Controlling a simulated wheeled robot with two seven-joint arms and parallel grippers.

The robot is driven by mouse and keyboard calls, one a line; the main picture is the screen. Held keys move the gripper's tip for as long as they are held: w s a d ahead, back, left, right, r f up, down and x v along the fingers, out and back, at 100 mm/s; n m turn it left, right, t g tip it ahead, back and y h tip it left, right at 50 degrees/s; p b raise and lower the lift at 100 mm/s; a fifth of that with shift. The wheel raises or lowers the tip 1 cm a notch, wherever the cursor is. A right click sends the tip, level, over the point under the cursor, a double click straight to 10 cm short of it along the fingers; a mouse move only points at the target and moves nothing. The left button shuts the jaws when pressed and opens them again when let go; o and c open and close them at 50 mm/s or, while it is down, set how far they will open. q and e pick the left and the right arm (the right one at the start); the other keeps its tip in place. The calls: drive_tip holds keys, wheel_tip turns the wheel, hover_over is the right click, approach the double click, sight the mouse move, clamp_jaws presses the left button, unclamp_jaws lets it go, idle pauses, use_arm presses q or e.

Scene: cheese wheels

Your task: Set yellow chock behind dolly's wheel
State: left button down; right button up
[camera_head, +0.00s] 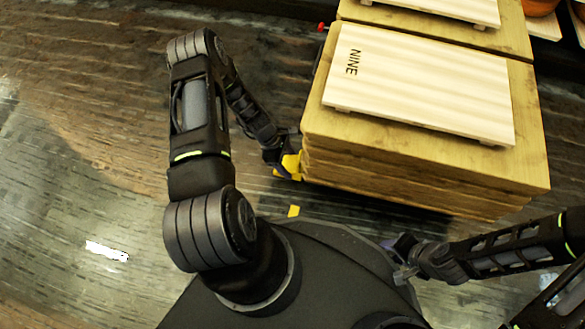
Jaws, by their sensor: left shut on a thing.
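The yellow chock (291,165) shows low beside the left end of the wooden stack (400,172). My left gripper (281,158) is shut on it and partly covers it. I cannot tell whether the chock touches the floor. The dolly and its wheels are hidden under the stack or too dark to make out. My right gripper (402,262) is near the front of my body, to the right and apart from the chock. Its fingers are too small to tell whether they are open.
A pale board (420,85) marked NINE lies on the stack. Another stack (460,30) stands behind it. A small yellow mark (293,211) is on the floor close to my base. A red knob (321,27) shows at the stack's far left. Floor on the left is clear.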

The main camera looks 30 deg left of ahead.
sight(292, 169)
use_arm(q)
drive_tip(key=shift+w+d, duration=0.2)
drive_tip(key=shift+d, duration=0.25)
wheel_tip(292, 169, down, 4)
drive_tip(key=b, duration=0.2)
drive_tip(key=shift+d+r+b, duration=0.15)
drive_tip(key=shift+r+b, duration=0.05)
drive_tip(key=shift+b, duration=0.15)
drive_tip(key=shift+c, duration=1.6)
unclamp_jaws()
drive_tip(key=shift+r, duration=0.15)
drive_tip(key=p+v, duration=0.6)
drive_tip(key=v, duration=0.6)
drive_tip(key=shift+s, duration=0.1)
